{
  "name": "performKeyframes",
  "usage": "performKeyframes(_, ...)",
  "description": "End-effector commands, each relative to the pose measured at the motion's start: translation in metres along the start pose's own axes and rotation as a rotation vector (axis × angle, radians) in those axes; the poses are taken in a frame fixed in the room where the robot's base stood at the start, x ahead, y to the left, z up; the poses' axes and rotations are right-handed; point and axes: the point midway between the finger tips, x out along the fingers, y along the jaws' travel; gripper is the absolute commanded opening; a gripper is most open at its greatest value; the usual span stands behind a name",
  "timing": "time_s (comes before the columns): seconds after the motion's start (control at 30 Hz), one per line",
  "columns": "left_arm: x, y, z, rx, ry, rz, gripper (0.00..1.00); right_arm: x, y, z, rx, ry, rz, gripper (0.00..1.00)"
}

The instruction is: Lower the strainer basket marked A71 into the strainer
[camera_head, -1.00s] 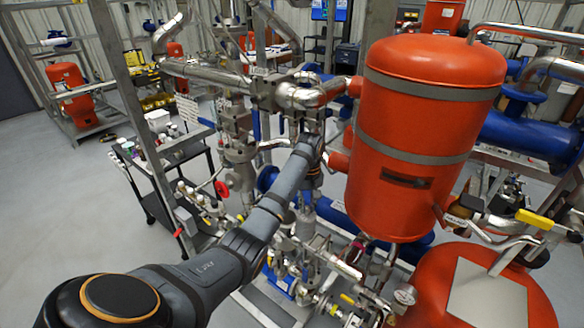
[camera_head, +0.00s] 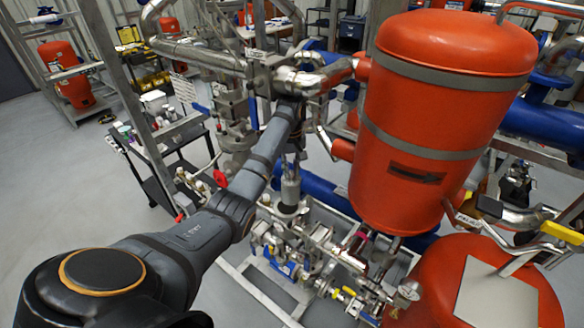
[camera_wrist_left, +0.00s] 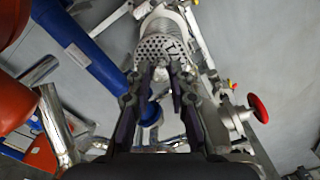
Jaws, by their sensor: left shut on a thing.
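My left gripper (camera_wrist_left: 163,76) is shut on a perforated metal basket (camera_wrist_left: 158,46), which shows at the top middle of the left wrist view. Its round perforated face is toward the camera and its ribbed side runs up out of view. A dark mark on it is too small to read as A71. In the head view a grey metal cylinder (camera_head: 290,190), which looks like the basket, shows just below the end of my left arm, above the low pipework. I cannot tell which fitting is the strainer. My right gripper is not in view.
A large red vessel (camera_head: 440,130) stands close to the right of my left arm, with a second red tank (camera_head: 485,285) below. Steel pipes (camera_head: 200,48) cross near the wrist. A red handwheel (camera_wrist_left: 258,107) shows in the wrist view.

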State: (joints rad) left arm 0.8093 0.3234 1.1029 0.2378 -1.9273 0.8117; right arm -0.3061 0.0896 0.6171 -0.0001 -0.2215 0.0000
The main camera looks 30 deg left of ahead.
Motion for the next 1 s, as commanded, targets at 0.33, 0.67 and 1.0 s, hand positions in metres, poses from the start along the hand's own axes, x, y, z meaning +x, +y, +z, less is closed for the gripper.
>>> performKeyframes(0.33, 0.032, -0.003, -0.004, -0.006, 0.003, -0.002, 0.0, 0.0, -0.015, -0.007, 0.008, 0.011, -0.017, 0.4)
performKeyframes(0.67, 0.039, -0.003, -0.003, -0.005, 0.001, -0.003, 0.0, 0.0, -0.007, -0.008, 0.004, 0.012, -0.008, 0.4)
performKeyframes(1.0, 0.04, -0.003, -0.002, -0.004, 0.041, 0.038, 0.0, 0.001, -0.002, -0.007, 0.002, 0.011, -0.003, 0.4)
